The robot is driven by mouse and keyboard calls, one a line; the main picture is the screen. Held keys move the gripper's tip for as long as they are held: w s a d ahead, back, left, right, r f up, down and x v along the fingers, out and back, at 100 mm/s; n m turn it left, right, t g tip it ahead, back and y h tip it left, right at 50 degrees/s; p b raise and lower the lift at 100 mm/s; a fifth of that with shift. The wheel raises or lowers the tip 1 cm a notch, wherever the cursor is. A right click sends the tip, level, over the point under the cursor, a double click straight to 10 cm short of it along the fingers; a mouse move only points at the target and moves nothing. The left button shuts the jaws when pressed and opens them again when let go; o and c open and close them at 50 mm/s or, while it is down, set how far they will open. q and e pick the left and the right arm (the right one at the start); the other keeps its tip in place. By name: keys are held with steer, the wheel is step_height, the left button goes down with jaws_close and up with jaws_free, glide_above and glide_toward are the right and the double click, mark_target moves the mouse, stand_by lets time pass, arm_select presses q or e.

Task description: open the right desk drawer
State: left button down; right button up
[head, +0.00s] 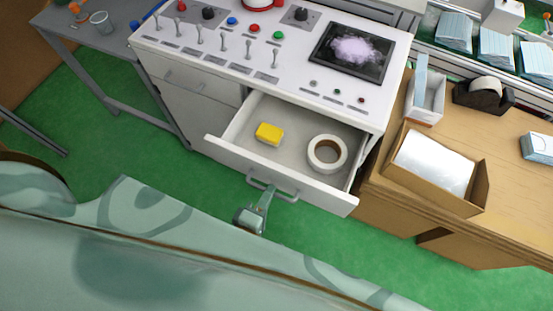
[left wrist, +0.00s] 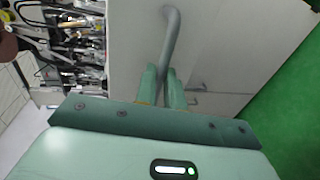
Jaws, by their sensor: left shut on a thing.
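The right desk drawer (head: 215,143) of the white control desk stands pulled out in the head view, and its inside shows. Its grey bar handle (head: 287,194) is on the front panel. My left gripper (head: 267,190) is at the handle, shut on it. In the left wrist view the bent handle bar (left wrist: 172,35) runs down between the two green fingers (left wrist: 163,88). The fingertips are partly hidden in the head view. My right gripper is in neither view.
A yellow block (head: 269,133) and a roll of tape (head: 327,154) lie in the drawer. Left of it is a closed drawer front (head: 190,82). A wooden table (head: 510,150) with an open carton (head: 432,165) stands close on the right. Green floor (head: 180,170) is clear in front.

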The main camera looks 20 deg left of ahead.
arm_select(q)
steer(key=shift+f+v, duration=0.2)
steer(key=shift+v, duration=0.7)
steer(key=shift+f+v, duration=0.15)
steer(key=shift+v, duration=0.7)
steer(key=shift+f+v, duration=0.2)
steer(key=shift+v, duration=0.7)
steer(key=shift+s, duration=0.1)
steer(key=c, duration=1.5)
jaws_free()
steer(key=p+v, duration=0.1)
steer(key=v, duration=0.6)
steer(key=shift+s, duration=0.25)
